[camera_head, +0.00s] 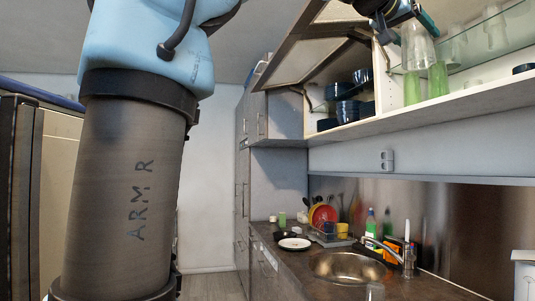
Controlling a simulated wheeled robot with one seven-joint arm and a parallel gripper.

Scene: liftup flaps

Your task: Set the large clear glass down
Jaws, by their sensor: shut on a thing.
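My gripper (416,17) is at the top right, in front of the open wall cabinet, and is shut on the large clear glass (419,50). The glass hangs below the fingers in front of the glass shelf's left end. I cannot tell whether its base touches anything. The top of my gripper is cut off by the picture edge.
Two green glasses (438,80) stand on the cabinet's lower board (465,102), just below the held glass. Other clear glasses (495,33) stand on the glass shelf (480,38). A raised flap (313,55) and blue dishes (347,110) are left. A sink (347,267) is below.

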